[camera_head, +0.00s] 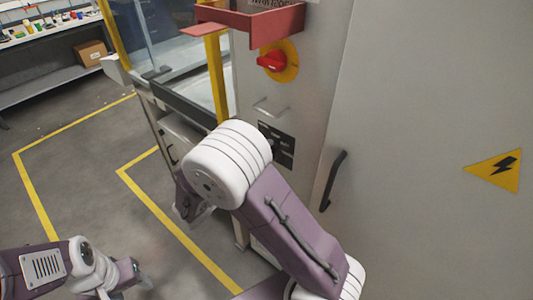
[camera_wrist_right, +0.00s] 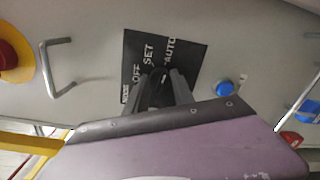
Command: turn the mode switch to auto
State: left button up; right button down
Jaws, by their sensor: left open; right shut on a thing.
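The mode switch plate (camera_wrist_right: 190,48) is black with white labels OFF, SET and AUTO, on a grey cabinet front; in the head view the plate (camera_head: 277,146) shows partly behind my right arm. My right gripper (camera_wrist_right: 165,82) has its dark fingers at the plate, below the SET and AUTO labels, shut on the switch knob. The fingers hide most of the knob, so I cannot tell which label it points to. In the head view my right arm hides this gripper. My left gripper (camera_head: 143,282) is open and low at the lower left, away from the cabinet.
A red rotary switch (camera_head: 272,61) on a yellow disc and a metal handle (camera_head: 270,108) sit above the plate. A blue button (camera_wrist_right: 224,88) is right of it in the wrist view. A red bracket (camera_head: 250,20) juts out above. Floor at left is clear.

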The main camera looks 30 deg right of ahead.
jog(key=c, duration=1.1)
grip_release()
jog(key=v, duration=0.9)
